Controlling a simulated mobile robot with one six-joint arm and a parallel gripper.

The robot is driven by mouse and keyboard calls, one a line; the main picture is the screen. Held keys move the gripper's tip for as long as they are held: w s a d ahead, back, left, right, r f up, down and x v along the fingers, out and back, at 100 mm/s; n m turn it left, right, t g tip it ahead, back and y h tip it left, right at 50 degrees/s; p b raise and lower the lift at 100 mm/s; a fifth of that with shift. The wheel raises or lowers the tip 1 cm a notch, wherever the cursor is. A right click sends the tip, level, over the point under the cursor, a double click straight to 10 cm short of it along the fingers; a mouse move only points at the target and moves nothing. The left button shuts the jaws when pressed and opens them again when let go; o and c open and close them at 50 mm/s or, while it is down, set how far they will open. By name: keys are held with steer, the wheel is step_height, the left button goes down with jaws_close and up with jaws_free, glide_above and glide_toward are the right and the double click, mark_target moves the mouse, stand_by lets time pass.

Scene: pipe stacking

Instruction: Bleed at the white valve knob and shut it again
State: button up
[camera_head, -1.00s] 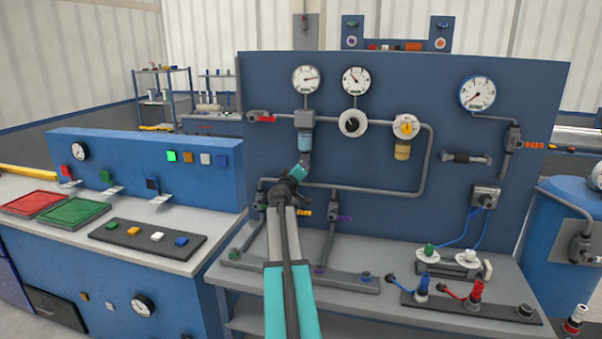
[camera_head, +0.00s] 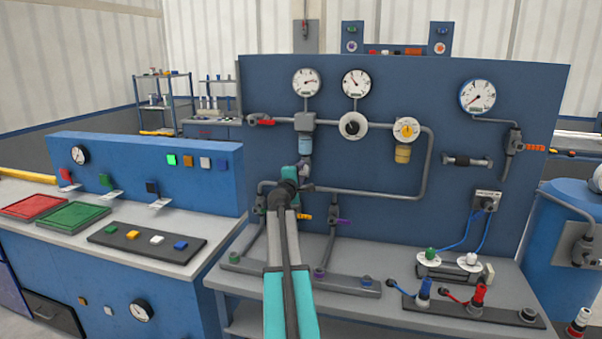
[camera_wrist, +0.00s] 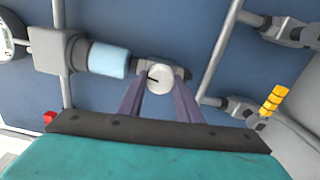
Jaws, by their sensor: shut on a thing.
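The white valve knob (camera_wrist: 160,79) is a small round disc with a short dark pointer mark, on a grey fitting in the wrist view. My gripper (camera_wrist: 160,93) is shut on it, with one purple-grey finger on each side. In the head view my gripper (camera_head: 303,171) is at the panel just below the light-blue bowl (camera_head: 305,145), and my arm and wrist hide the knob there. The bowl also shows left of the knob in the wrist view (camera_wrist: 107,60).
Pipes cross the blue panel (camera_head: 380,90) around the gripper. A yellow-handled valve (camera_wrist: 273,100) is close on the right in the wrist view, and a purple-handled valve (camera_head: 342,222) is below right. Gauges (camera_head: 306,82) and a red-handled valve (camera_head: 262,121) are above.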

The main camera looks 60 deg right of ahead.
steer(key=shift+f+n, duration=0.1)
steer(key=shift+n, duration=1)
steer(key=o, duration=1)
steer(key=shift+o, duration=0.2)
steer(key=shift+a, duration=0.2)
steer(key=b+v, duration=0.2)
steer(key=v, duration=1.1)
steer(key=shift+a, duration=0.25)
steer(key=shift+s, duration=0.1)
